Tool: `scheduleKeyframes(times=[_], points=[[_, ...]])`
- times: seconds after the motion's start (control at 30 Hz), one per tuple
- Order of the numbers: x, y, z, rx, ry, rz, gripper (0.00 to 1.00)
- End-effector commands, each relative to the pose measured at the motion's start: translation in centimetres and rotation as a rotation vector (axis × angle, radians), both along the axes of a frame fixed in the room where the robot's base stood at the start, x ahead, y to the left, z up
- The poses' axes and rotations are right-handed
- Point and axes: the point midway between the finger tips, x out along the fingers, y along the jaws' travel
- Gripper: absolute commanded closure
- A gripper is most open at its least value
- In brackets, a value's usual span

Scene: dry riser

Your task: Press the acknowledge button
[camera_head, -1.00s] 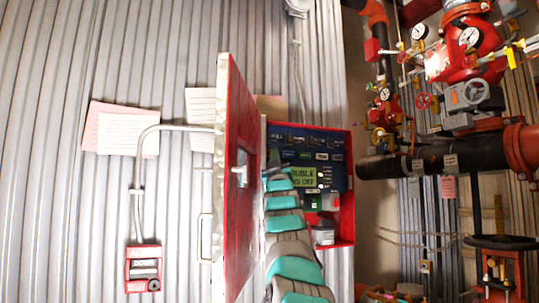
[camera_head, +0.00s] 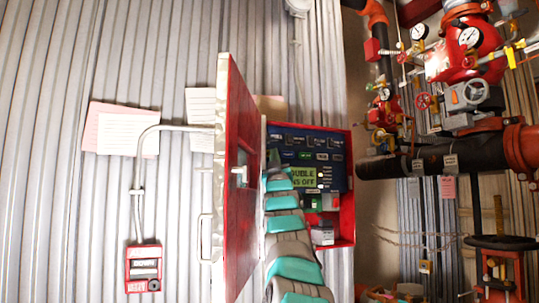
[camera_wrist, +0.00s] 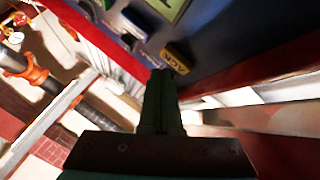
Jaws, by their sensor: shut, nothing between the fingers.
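The acknowledge button (camera_wrist: 177,57), with a yellow label reading ACK, is on the dark blue panel in the wrist view. My gripper (camera_wrist: 161,74) is shut and empty, its fingertips just below and left of that button in the picture. I cannot tell whether they touch the panel. In the head view the panel (camera_head: 335,170) sits inside an open red cabinet (camera_head: 350,215), and my arm reaches up in front of its left part. The acknowledge button cannot be made out there.
The red cabinet door (camera_head: 238,190) stands open just left of my arm. A lit green display (camera_head: 303,178) is on the panel. Red and black pipes with gauges (camera_head: 469,38) fill the right side. A red pull station (camera_head: 143,268) is on the corrugated wall at lower left.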

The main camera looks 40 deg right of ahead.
Motion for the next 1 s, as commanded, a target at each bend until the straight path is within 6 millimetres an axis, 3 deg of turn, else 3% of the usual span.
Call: scheduleKeyframes(times=[1.0], points=[[1.2, -0.2, 0.0, 0.000, 0.001, 0.001, 1.00]])
